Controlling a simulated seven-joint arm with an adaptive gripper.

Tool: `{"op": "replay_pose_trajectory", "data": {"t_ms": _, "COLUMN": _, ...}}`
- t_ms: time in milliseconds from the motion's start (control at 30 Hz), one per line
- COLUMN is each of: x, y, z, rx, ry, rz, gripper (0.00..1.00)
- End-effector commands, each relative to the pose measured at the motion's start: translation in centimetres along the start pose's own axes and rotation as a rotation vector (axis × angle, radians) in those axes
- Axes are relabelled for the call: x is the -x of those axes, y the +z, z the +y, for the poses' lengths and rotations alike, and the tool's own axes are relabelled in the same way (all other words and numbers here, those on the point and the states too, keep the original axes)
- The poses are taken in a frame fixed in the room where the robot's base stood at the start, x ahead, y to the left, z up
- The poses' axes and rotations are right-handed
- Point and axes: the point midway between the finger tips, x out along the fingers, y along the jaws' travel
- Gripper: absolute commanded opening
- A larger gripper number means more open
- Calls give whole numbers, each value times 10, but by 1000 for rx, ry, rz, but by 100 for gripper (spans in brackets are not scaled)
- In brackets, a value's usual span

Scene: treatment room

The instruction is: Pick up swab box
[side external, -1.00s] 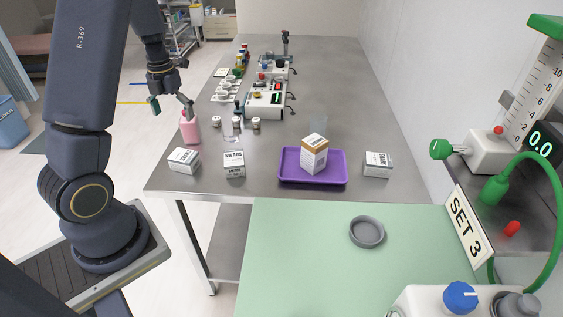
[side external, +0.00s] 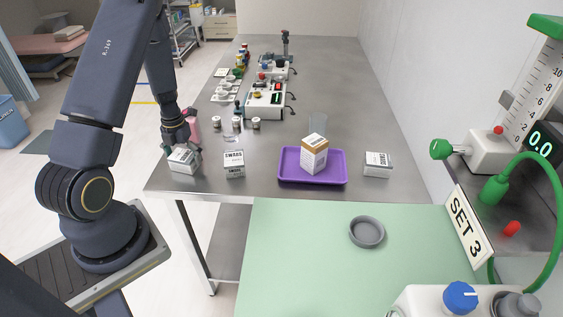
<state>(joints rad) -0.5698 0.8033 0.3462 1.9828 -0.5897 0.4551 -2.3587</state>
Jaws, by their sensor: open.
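A white box (side external: 234,163) with dark lettering that seems to read "SWABS" stands near the front left of the steel table. Another white box (side external: 184,161) with unclear print stands to its left, at the table's left edge. My gripper (side external: 182,148) is open and pointing down, at the top of this leftmost box and apart from the "SWABS" box. Its fingers partly overlap the leftmost box's upper part in the picture; I cannot tell whether they touch it.
A pink bottle (side external: 192,128) stands just behind my gripper, partly hidden. A purple tray (side external: 336,178) holds an orange-and-white box (side external: 314,155). Another white box (side external: 378,165) stands to its right. Small jars (side external: 256,124) and devices stand farther back.

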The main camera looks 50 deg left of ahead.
Motion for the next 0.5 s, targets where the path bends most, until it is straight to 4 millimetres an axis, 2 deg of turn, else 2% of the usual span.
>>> {"op": "replay_pose_trajectory", "data": {"t_ms": 267, "x": -4, "y": 0, "z": 0, "rx": 1, "ry": 0, "rz": -1, "gripper": 100}}
{"op": "replay_pose_trajectory", "data": {"t_ms": 500, "x": -4, "y": 0, "z": 0, "rx": 0, "ry": 0, "rz": -1, "gripper": 75}}
